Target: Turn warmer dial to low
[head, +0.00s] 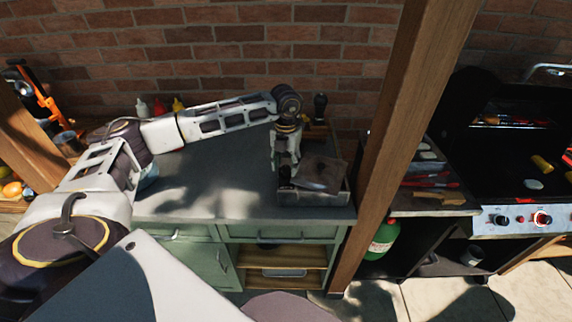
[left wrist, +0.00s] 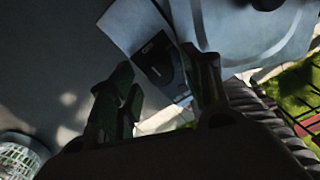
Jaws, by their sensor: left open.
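In the left wrist view the two fingers (left wrist: 160,68) are open and apart. A dark panel with a rounded part (left wrist: 164,72), perhaps the dial, shows between and beyond them on a pale casing. Whether a finger touches it I cannot tell. The dial's marks are too dark to read. My right gripper is not in view.
The counter (head: 215,195) is clear left of the appliance. Sauce bottles (head: 159,107) stand at the back. A wooden post (head: 400,130) rises close on the right.

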